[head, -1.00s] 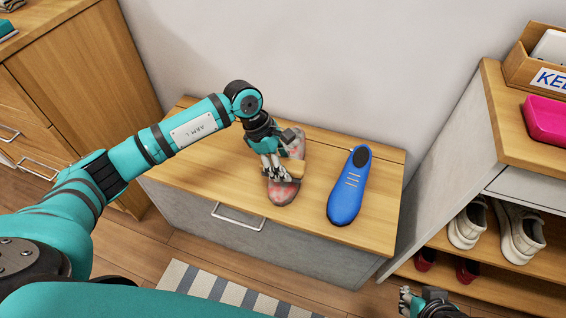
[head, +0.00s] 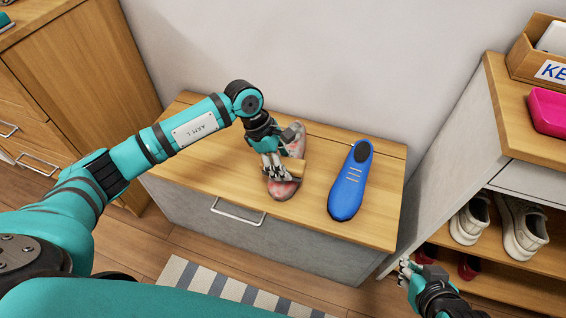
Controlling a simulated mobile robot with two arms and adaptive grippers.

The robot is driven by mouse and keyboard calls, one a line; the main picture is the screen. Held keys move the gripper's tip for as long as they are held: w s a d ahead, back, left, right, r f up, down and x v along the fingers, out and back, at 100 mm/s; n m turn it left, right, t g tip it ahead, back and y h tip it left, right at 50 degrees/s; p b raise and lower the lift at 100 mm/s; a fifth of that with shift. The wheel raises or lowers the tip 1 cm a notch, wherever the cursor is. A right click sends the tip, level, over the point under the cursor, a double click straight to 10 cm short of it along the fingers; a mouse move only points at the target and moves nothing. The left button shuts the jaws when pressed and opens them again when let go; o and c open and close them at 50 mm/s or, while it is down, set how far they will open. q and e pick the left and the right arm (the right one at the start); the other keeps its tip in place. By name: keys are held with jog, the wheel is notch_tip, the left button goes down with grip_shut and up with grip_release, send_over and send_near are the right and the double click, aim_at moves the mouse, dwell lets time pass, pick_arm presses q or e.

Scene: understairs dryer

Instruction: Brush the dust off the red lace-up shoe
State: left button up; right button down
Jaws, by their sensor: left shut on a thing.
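The red lace-up shoe (head: 285,188) lies on the wooden top of the low cabinet, toe to the front. Grey dust covers much of it, with red patches showing through. My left gripper (head: 274,168) is over the middle of the shoe, shut on a wooden brush (head: 294,168). The gripper and brush hide the shoe's middle, and I cannot tell whether the bristles touch it. My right gripper (head: 411,272) is at the lower right, in front of the shoe rack and away from the shoe. Its finger opening is too small to judge.
A blue shoe (head: 350,184) lies on the cabinet top (head: 215,178) to the right of the red shoe. A shelf unit at the right holds pale sneakers (head: 522,230), a pink tray (head: 548,110) and a wooden box (head: 520,62). The cabinet top's left part is clear.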

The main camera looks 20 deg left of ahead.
pick_arm(q)
jog(key=shift+f, duration=0.1)
pick_arm(e)
jog(key=shift+w+a+r, duration=0.1)
jog(key=shift+w+r, duration=0.1)
jog(key=shift+w, duration=0.15)
pick_arm(q)
jog(key=shift+f, duration=0.15)
pick_arm(e)
jog(key=shift+w+a+r+t, duration=0.2)
jog(key=shift+w+r+t, duration=0.25)
jog(key=shift+w+t, duration=0.2)
pick_arm(q)
jog(key=shift+f+b, duration=0.25)
jog(key=shift+b, duration=0.15)
pick_arm(e)
jog(key=shift+w+a+r+t+y, duration=0.3)
jog(key=shift+w+r+t+y, duration=0.15)
jog(key=shift+w, duration=0.2)
